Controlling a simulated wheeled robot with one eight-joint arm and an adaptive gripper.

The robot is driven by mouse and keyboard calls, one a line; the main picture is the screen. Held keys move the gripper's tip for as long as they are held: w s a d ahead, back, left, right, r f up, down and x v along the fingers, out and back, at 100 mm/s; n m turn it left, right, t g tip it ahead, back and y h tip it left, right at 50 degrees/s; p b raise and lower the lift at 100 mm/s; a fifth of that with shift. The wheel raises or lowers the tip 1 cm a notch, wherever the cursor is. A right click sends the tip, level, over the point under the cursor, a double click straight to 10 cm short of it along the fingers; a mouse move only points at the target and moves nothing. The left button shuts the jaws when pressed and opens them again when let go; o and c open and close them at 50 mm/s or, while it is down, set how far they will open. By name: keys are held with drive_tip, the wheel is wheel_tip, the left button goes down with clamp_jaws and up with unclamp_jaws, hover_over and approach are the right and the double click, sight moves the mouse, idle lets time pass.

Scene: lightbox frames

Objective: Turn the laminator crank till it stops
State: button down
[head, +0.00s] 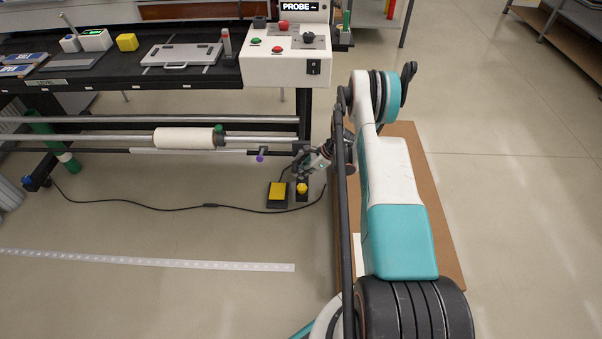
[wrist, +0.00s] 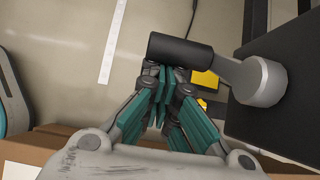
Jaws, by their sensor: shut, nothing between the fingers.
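The crank shows in the wrist view. Its dark cylindrical handle (wrist: 180,49) joins a light grey arm and round hub (wrist: 262,82) on a dark panel (wrist: 288,48). My gripper (wrist: 166,76) has its teal fingers together, with the tips at the near side of the handle; I cannot tell whether they touch it. In the head view my gripper (head: 310,165) is low beside the right end of the machine's rollers. I cannot make out the crank there; my arm covers part of that area.
The control box (head: 285,66) with coloured buttons sits on the black bench above. A white roll (head: 185,138) is on the lower bar. A yellow pedal (head: 278,192) and a black cable (head: 180,208) lie on the floor. A brown board (head: 437,215) lies under my arm.

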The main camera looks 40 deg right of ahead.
drive_tip(key=shift+d+r, duration=0.1)
drive_tip(key=v, duration=1.1)
drive_tip(key=w+a+r+g+h+p, duration=0.2)
drive_tip(key=a+r+g+h+p, duration=0.1)
drive_tip(key=r+g+h+p, duration=0.4)
wheel_tip(320, 180, down, 13)
drive_tip(key=d+t+h+b, duration=0.1)
drive_tip(key=b, duration=0.5)
drive_tip(key=shift+w+a+r+b, duration=0.15)
drive_tip(key=shift+w+a+r, duration=0.15)
drive_tip(key=shift+a, duration=0.25)
drive_tip(key=shift+w+a+r+b, duration=0.2)
drive_tip(key=shift+a+r, duration=0.1)
drive_tip(key=shift+a, duration=0.2)
drive_tip(key=shift+w+a+r+b, duration=0.15)
drive_tip(key=shift+w+a+r, duration=0.15)
drive_tip(key=shift+a, duration=0.25)
drive_tip(key=shift+w+a+f+t+y, duration=0.1)
drive_tip(key=shift+a+t+y, duration=0.05)
drive_tip(key=shift+t+y, duration=0.6)
